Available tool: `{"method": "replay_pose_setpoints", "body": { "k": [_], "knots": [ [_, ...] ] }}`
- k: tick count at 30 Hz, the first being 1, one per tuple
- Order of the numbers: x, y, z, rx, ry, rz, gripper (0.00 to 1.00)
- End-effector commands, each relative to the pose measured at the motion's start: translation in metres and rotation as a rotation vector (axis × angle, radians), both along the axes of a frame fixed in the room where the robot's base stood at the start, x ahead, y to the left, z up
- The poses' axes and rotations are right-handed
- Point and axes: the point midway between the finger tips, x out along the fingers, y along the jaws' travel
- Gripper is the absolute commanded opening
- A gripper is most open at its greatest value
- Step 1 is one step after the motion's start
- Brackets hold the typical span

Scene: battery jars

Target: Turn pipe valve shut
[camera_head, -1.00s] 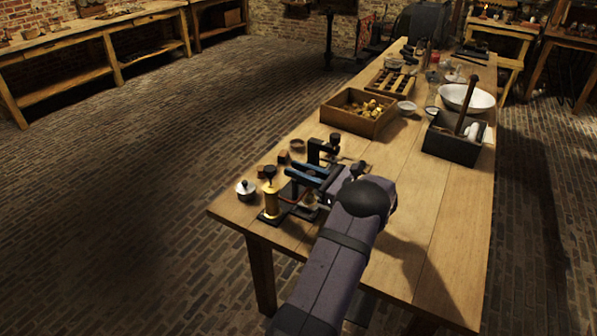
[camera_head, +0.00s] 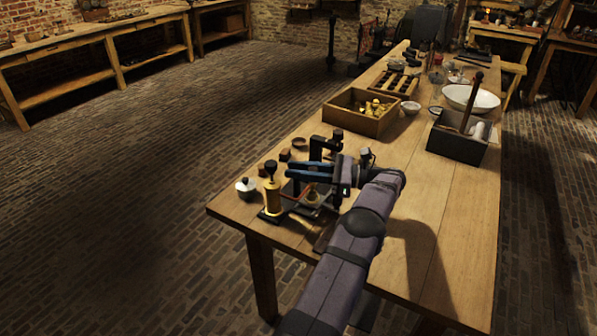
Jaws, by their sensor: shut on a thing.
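My gripper (camera_head: 290,173) has two blue fingers that point left, low over the apparatus at the table's near left end. They are close together, shut on what seems to be the handle of the pipe valve; the held part is too small and covered to make out. A brass cylinder with a black knob (camera_head: 272,196) stands upright on a dark base, left of the fingertips. A black bracket (camera_head: 325,148) rises just behind the fingers.
A small lidded metal pot (camera_head: 246,189) stands left of the brass cylinder. Small brown blocks and a round dish (camera_head: 299,143) lie behind. Farther back are a wooden box of brass pieces (camera_head: 348,122) and a dark box (camera_head: 456,144). The table's right side is mostly clear.

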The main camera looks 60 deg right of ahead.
Motion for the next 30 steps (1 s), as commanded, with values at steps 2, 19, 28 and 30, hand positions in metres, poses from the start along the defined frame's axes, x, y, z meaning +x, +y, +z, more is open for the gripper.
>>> {"method": "replay_pose_setpoints", "body": {
  "k": [2, 19, 28, 30],
  "knots": [
    [0.000, -0.001, 0.002, -0.003, 0.000, -0.001, 0.00],
    [0.000, 0.000, 0.001, -0.001, 0.001, 0.000, 0.40],
    [0.000, 0.000, 0.028, -0.006, -0.001, 0.000, 0.40],
    [0.000, 0.000, 0.039, -0.005, -0.001, 0.000, 0.40]
  ]
}}
